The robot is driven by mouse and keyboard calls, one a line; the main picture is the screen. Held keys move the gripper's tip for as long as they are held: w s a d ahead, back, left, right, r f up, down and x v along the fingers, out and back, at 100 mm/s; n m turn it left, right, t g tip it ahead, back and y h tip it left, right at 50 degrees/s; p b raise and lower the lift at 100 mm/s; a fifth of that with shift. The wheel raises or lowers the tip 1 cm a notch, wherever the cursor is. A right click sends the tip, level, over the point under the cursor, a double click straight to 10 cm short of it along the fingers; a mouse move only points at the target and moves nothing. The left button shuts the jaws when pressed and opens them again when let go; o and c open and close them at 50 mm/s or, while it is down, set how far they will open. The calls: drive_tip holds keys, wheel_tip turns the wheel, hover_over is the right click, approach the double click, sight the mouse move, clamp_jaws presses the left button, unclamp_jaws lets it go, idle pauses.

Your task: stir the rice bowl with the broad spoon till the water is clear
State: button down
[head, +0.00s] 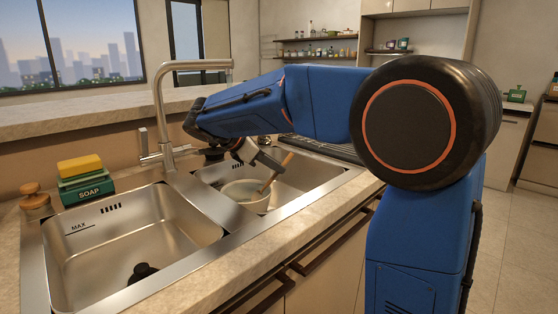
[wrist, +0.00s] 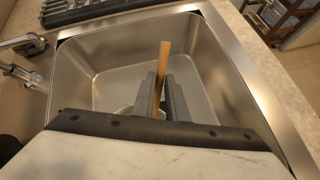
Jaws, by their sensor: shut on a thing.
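The rice bowl (head: 240,190) is pale and stands in the right sink basin. The broad spoon (head: 279,171) has a wooden handle that leans up to the right out of the bowl. My gripper (head: 268,162) is over the bowl, shut on the spoon's handle. In the wrist view the handle (wrist: 163,62) rises between the two grey fingers (wrist: 160,98). The spoon's broad end is hidden in the bowl. The rice is out of sight, and I cannot tell how cloudy the water is. My own wrist hides most of the bowl in the wrist view.
The tall faucet (head: 159,110) stands behind the divider between the basins. The left basin (head: 130,235) is empty but for a dark drain plug (head: 143,271). A soap box (head: 87,188) with a yellow sponge (head: 79,165) and a wooden-topped jar (head: 35,200) stand at the left.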

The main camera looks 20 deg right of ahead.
sight(271, 177)
drive_tip(key=shift+w+a+f, duration=0.15)
drive_tip(key=shift+a+f, duration=1.15)
drive_tip(key=shift+f, duration=0.15)
drive_tip(key=shift+w, duration=0.1)
